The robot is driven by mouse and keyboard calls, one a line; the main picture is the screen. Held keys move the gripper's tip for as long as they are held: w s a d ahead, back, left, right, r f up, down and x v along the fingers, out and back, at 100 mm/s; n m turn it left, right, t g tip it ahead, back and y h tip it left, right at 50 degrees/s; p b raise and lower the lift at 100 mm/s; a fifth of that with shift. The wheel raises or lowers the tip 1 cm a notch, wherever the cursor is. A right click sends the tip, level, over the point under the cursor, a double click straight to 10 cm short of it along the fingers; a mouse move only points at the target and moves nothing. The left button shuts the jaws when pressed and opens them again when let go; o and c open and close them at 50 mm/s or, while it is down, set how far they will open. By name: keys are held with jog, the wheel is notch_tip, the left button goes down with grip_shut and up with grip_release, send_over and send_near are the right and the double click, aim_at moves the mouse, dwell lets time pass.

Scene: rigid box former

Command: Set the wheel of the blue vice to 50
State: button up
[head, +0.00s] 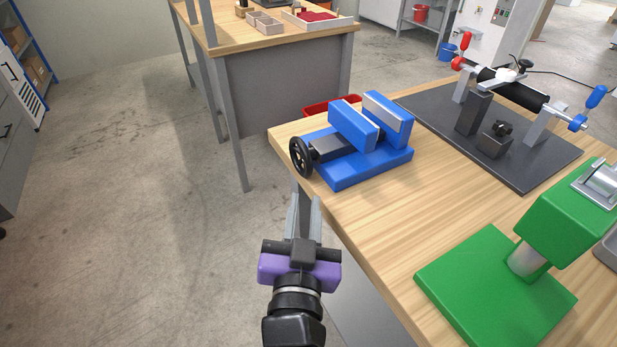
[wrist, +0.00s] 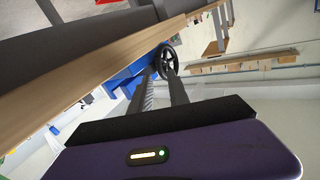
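The blue vice (head: 365,168) stands on the wooden bench near its left corner, its two blue jaws apart. Its black handwheel (head: 301,157) faces left, out past the bench edge. No scale or number on the wheel is readable. My gripper (head: 305,203) is below and in front of the wheel, beside the bench edge, with its fingers parallel and a gap between them. In the wrist view the wheel (wrist: 168,62) shows just beyond the fingertips (wrist: 160,76), with nothing held between the fingers. Part of the blue vice body (wrist: 125,75) shows there behind the bench edge.
The wooden bench (head: 375,225) borders my gripper on the right. A green stand (head: 500,290) and a dark plate (head: 530,165) with a roller fixture are on it. A red bin (head: 330,105) is behind the vice. The floor (head: 150,220) at left is clear.

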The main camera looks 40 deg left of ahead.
aim_at(308, 174)
jog(key=shift+x, duration=3.9)
jog(key=shift+c, duration=0.4)
grip_shut()
